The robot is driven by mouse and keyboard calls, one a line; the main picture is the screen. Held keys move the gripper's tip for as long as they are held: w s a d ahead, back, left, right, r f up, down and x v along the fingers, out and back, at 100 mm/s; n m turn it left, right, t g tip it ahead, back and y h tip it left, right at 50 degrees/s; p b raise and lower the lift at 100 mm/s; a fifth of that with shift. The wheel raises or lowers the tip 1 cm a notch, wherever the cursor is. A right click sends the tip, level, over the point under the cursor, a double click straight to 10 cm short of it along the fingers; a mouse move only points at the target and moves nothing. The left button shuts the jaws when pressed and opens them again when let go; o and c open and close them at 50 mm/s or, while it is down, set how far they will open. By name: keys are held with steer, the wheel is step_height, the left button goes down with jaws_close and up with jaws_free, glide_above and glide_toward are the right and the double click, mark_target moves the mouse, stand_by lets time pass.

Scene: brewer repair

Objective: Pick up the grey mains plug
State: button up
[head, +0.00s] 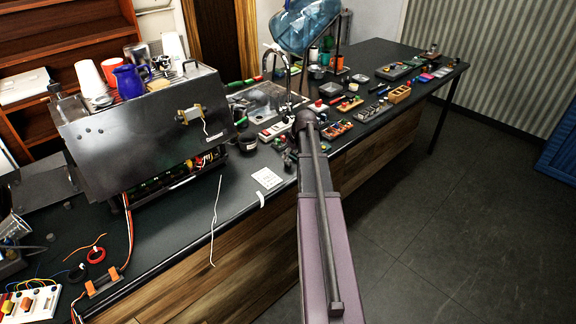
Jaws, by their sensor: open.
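My arm reaches up from the bottom of the head view to the dark wrist joint over the counter. What seems to be my gripper (290,156) shows small and dark just left of the arm, low over the counter's front part. It is open, and I see nothing held in it. A white power strip (272,132) with a red switch lies just behind and left of it. I cannot pick out the grey mains plug for certain; small parts crowd this spot and my arm hides some of the counter.
An opened coffee machine (150,128) with cups and a blue jug (130,82) on top stands at the left. A white card (267,178) and a white cable (216,215) lie near the front edge. Several small trays and parts fill the counter's right part. The floor at right is clear.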

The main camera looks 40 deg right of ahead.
mark_target(288, 159)
steer(key=shift+f, duration=0.1)
steer(key=shift+d+b+x, duration=0.1)
steer(key=shift+b+x, duration=1.15)
steer(key=shift+d+b+x, duration=0.15)
steer(key=shift+b+x, duration=1.05)
steer(key=shift+x, duration=0.1)
jaws_close()
